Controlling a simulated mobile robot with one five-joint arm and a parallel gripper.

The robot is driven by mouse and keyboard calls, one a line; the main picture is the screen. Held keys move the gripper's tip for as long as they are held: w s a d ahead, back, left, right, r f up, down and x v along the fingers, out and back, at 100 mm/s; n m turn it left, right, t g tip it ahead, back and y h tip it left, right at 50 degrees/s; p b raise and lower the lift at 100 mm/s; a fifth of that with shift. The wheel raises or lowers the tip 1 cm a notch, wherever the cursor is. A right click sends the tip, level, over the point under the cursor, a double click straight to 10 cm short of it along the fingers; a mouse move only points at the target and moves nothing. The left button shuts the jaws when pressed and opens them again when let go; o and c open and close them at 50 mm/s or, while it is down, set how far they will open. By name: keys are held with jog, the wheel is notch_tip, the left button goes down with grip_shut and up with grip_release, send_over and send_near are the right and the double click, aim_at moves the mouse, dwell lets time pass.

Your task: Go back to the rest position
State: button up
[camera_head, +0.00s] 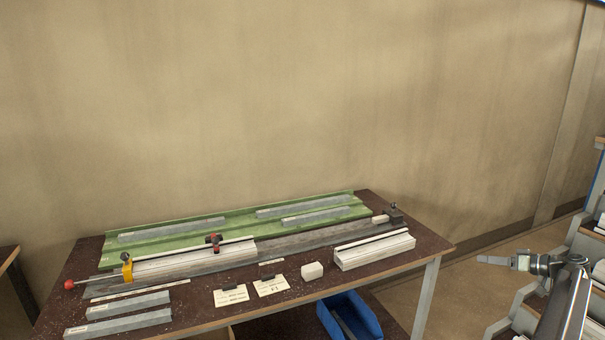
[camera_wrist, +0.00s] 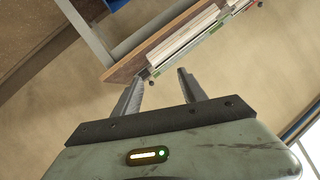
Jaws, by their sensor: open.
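My gripper (camera_head: 500,260) is held out to the right of the bench, over open floor, in the head view. In the wrist view its two fingers (camera_wrist: 158,88) are apart with nothing between them. The bench (camera_head: 200,313) with a dark brown top stands left of it. On the bench the long clamp fixture (camera_head: 290,241) carries a pale profile (camera_head: 195,261), with a yellow block and red knob at its left end. The gripper touches nothing that I can see.
A green tray (camera_head: 90,252) with several grey bars lies at the back of the bench. Two grey bars (camera_head: 118,323), a white block (camera_head: 312,271), cards and a pale profile (camera_head: 375,250) lie in front. A blue bin (camera_head: 370,318) is below. Shelving (camera_head: 590,240) stands at far right.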

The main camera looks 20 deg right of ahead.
jog(key=w+a+r+n+g+y+p, duration=0.1)
jog(key=w+a+n+g+y+p, duration=0.15)
jog(key=w+a, duration=1.65)
jog(key=w+a+f+n+g+y, duration=0.1)
jog(key=a+n+g, duration=0.1)
jog(key=a, duration=1.1)
jog(key=w+a+f+n+g+y, duration=0.1)
jog(key=w+a+n+g, duration=0.1)
jog(key=a, duration=1.2)
jog(key=s+a+f+g, duration=0.1)
jog(key=a, duration=0.4)
jog(key=s+a+f+g+p, duration=0.1)
jog(key=a, duration=0.5)
jog(key=s+a+f+n+g+h, duration=0.1)
jog(key=s+a, duration=0.1)
jog(key=a, duration=0.3)
jog(key=shift+a+p, duration=0.3)
jog(key=shift+p, duration=0.05)
jog(key=s+a+f+g+h+p, duration=0.1)
jog(key=s+a+f+g+h, duration=0.3)
jog(key=s+a, duration=1)
jog(key=s+d+f+m+h, duration=0.2)
jog(key=s+d+m+h, duration=0.3)
jog(key=d, duration=0.3)
jog(key=shift+s+m+t, duration=0.25)
jog(key=shift+m+t, duration=0.1)
jog(key=shift+m, duration=0.5)
jog(key=shift+f, duration=0.1)
